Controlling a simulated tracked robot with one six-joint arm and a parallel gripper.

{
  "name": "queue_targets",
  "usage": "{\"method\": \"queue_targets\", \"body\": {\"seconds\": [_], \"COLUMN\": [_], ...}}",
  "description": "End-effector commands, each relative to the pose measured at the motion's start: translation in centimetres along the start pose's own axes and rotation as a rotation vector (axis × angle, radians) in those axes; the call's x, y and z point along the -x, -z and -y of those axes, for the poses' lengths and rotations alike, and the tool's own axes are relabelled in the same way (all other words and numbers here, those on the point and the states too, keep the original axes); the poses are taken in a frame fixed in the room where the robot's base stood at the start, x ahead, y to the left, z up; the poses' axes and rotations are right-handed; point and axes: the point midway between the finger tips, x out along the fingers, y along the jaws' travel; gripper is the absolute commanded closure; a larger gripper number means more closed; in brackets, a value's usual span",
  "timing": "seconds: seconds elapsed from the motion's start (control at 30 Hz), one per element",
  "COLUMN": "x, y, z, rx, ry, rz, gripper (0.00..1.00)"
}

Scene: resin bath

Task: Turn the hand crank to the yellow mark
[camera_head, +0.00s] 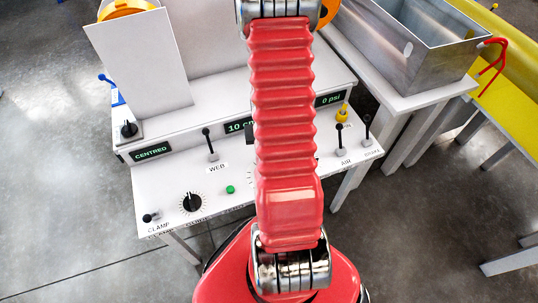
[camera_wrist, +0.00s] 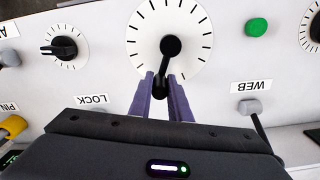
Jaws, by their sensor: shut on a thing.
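The hand crank (camera_wrist: 171,46) is black and sits over a white dial (camera_wrist: 196,66) with dark tick marks in the wrist view. Its hub is near the dial's middle, and its arm points down the picture toward my gripper (camera_wrist: 162,82). The two purple fingers are shut on the crank's handle end, which is partly hidden between them. I see no yellow mark on the visible part of the dial; its lower part is covered by my gripper. In the head view my red arm hides the crank and gripper.
A green button (camera_wrist: 257,27) and the WEB lever (camera_wrist: 250,108) stand to the right of the dial. In the head view, a metal bath (camera_head: 410,45) stands beside the white console (camera_head: 165,185).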

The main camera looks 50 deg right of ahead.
Motion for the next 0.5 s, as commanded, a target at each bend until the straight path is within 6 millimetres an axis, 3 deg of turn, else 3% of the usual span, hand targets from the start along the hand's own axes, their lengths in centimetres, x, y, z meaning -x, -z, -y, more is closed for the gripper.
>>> {"method": "queue_targets", "body": {"seconds": [0.5], "x": [0.2], "y": [0.6], "z": [2.0], "rx": [0.360], "ry": [-0.002], "rz": [-0.016], "gripper": [1.00]}}
